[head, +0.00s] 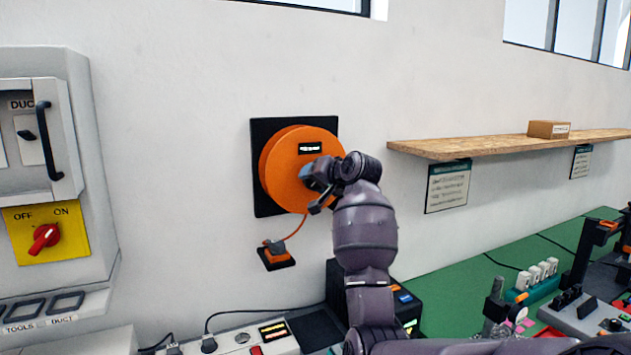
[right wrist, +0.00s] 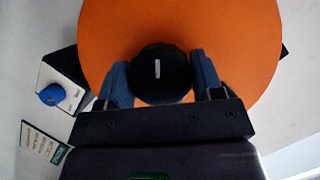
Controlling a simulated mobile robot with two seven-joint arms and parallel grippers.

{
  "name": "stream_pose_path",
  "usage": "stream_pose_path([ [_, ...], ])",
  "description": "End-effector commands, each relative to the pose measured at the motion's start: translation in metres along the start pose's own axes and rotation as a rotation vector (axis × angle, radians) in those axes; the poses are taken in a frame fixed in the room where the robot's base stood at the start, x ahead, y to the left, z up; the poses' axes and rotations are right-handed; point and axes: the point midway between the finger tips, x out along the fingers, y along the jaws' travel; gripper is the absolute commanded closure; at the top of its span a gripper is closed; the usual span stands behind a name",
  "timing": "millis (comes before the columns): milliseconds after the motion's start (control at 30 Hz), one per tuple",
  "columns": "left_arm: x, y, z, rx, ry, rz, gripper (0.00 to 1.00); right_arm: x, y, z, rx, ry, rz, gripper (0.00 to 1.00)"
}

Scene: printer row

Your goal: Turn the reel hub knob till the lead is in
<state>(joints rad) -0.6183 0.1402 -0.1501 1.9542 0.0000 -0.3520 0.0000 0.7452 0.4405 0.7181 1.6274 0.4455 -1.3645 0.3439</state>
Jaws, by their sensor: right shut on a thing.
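The orange reel (head: 283,160) is mounted on a black plate (head: 262,204) on the wall. Its hub knob (right wrist: 160,72) is black and round with a white mark, which stands upright in the right wrist view. My right gripper (head: 312,178) is at the reel's face; in the right wrist view (right wrist: 162,82) its blue-padded fingers sit either side of the knob, shut on it. The gripper hides the knob in the head view. An orange lead runs from the reel down to an orange plug (head: 276,248) at a small black holder under the reel. My left gripper is not in view.
A grey cabinet with a red rotary switch (head: 44,238) stands at the left. A wooden shelf (head: 480,147) with a small box (head: 548,129) is on the wall at the right. A green bench (head: 455,283) below holds several devices. The wall left of the reel is clear.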

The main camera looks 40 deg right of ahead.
Motion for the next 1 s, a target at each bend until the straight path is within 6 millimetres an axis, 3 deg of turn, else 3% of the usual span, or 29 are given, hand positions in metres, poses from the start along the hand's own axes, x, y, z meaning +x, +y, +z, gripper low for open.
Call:
stream_pose_path([
  [1000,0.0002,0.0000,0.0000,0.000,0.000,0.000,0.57,0.0014,0.0019,0.0024,0.889,-0.058,-0.372,0.63],
])
